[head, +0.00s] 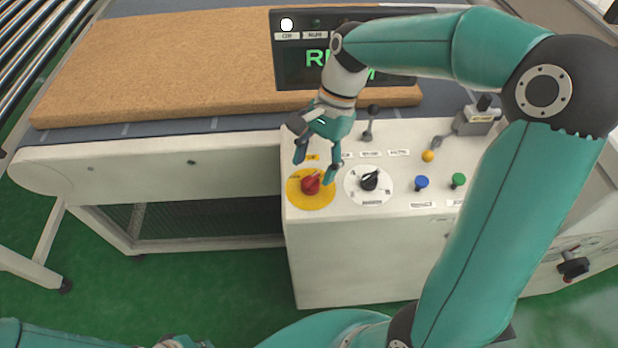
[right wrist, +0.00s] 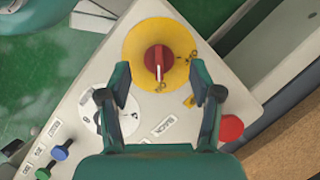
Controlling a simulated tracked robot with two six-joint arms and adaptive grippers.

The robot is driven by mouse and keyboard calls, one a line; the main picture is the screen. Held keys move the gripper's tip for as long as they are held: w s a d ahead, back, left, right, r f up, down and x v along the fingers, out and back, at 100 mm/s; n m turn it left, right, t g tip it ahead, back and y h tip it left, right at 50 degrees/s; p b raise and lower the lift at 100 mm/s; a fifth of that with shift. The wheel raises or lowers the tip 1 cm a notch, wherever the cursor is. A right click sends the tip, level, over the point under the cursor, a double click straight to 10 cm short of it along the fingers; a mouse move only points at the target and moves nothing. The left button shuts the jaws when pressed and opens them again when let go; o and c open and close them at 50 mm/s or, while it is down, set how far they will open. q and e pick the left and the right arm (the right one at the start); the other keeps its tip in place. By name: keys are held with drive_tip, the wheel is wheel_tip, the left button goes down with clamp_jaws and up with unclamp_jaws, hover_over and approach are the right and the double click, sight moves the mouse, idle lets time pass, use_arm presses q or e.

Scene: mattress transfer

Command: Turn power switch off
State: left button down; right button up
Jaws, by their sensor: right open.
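The red power switch (head: 311,184) is a rotary knob on a round yellow plate (head: 322,201) at the panel's front left corner. In the right wrist view the red knob (right wrist: 158,60) has a white mark at its lower end. My right gripper (head: 315,167) is open, pointing down over the switch. In the right wrist view its fingers (right wrist: 161,85) stand apart on either side of the knob's line, with nothing between them; contact does not show. Part of my left arm shows at the bottom left edge; its gripper cannot be made out clearly.
A black selector knob (head: 370,179), a blue button (head: 421,182), a green button (head: 458,180) and a lever (head: 371,122) share the panel. A display (head: 297,58) with green letters, partly hidden by my arm, stands behind. A brown mattress (head: 160,60) lies on the conveyor.

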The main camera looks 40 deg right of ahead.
sight(310, 177)
drive_tip(key=shift+x, duration=1.95)
